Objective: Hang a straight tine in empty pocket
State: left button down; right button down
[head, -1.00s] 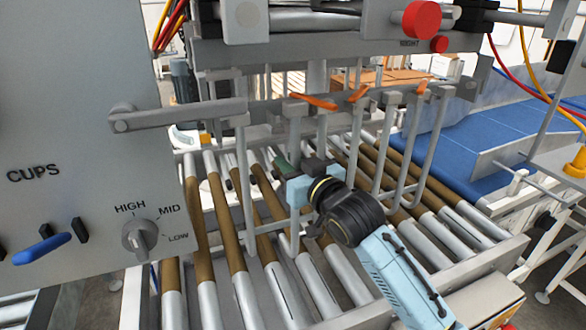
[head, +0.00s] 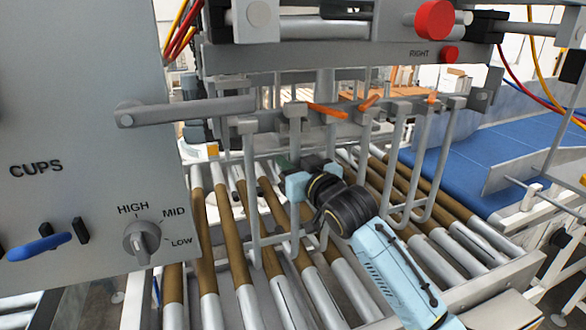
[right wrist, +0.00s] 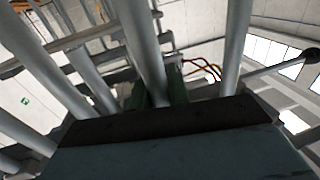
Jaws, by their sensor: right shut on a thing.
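My right gripper (head: 299,180) is among the hanging tines and shut on a grey straight tine (head: 294,142). The tine is upright. Its block-shaped head is level with the rail, and its lower end shows below the gripper. The right wrist view shows this tine (right wrist: 143,50) rising between green finger pads; the gripper body hides its lower part. Another straight tine (head: 251,190) hangs to the left. Bent tines (head: 415,165) hang to the right. I cannot clearly make out an empty pocket or whether the held tine's head touches the rail. My left gripper is not in view.
Orange latches (head: 327,111) lie along the rail. A roller conveyor (head: 240,270) runs below the tines. A grey control panel (head: 90,150) stands close on the left, with a knob (head: 141,242). A blue belt (head: 485,150) lies at the right.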

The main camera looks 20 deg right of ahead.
jog(key=shift+w+f+b, duration=1.1)
dwell(0.3)
dwell(0.3)
jog(key=c, duration=1.3)
grip_release()
jog(key=shift+f, duration=0.1)
jog(key=shift+o, duration=0.2)
jog(key=b+v, duration=0.2)
jog(key=v, duration=1.1)
jog(key=shift+s, duration=0.25)
jog(key=shift+d, duration=0.1)
